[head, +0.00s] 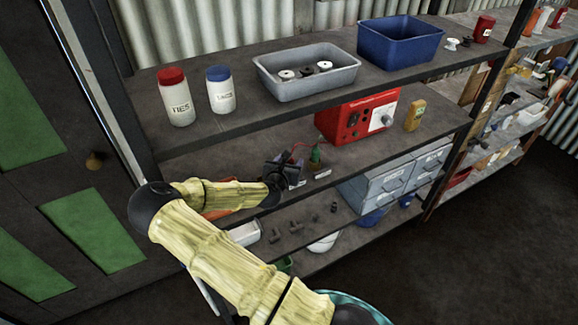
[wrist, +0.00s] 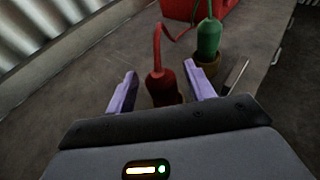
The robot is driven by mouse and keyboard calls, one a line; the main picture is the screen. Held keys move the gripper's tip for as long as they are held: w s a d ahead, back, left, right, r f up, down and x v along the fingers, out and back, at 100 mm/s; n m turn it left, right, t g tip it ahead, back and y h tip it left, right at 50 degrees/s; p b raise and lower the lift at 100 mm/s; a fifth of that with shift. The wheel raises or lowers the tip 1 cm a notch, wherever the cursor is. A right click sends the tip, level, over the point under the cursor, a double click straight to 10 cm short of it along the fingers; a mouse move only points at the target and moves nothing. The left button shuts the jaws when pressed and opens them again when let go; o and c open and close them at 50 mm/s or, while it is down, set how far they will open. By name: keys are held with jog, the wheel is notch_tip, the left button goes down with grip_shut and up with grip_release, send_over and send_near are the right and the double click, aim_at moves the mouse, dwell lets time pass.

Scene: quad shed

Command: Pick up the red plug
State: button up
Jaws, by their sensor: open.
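The red plug (wrist: 161,87) stands upright in the wrist view, with a red cable rising from its top and looping back. My gripper (wrist: 160,85) is open, with one purple finger on each side of the red plug. I cannot tell whether the fingers touch it. The plug's lower end is hidden behind the gripper body. In the head view my gripper (head: 285,172) is over the middle shelf, and the red plug is mostly hidden by it.
A green plug (wrist: 208,40) stands just right of the red one, close to the right finger. A red box (head: 358,116) with knobs sits behind. The upper shelf (head: 240,126) hangs above the arm. Grey drawers (head: 395,182) stand lower right.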

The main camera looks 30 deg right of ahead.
jog(key=shift+s+d, duration=0.1)
jog(key=shift+c, duration=0.2)
jog(key=c, duration=1)
jog(key=shift+r, duration=0.15)
jog(key=shift+r, duration=0.25)
notch_tip(320, 180, up, 2)
jog(key=shift+r+b, duration=0.1)
jog(key=shift+b, duration=0.45)
jog(key=shift+s+a+r, duration=0.1)
jog(key=shift+s+a, duration=0.35)
jog(key=shift+a, duration=0.05)
jog(key=s+a+b, duration=0.3)
jog(key=s+a, duration=0.8)
jog(key=s, duration=0.1)
jog(key=shift+s+a+r+b, duration=0.15)
jog(key=shift+a+r+b, duration=0.05)
jog(key=shift+a+b, duration=0.1)
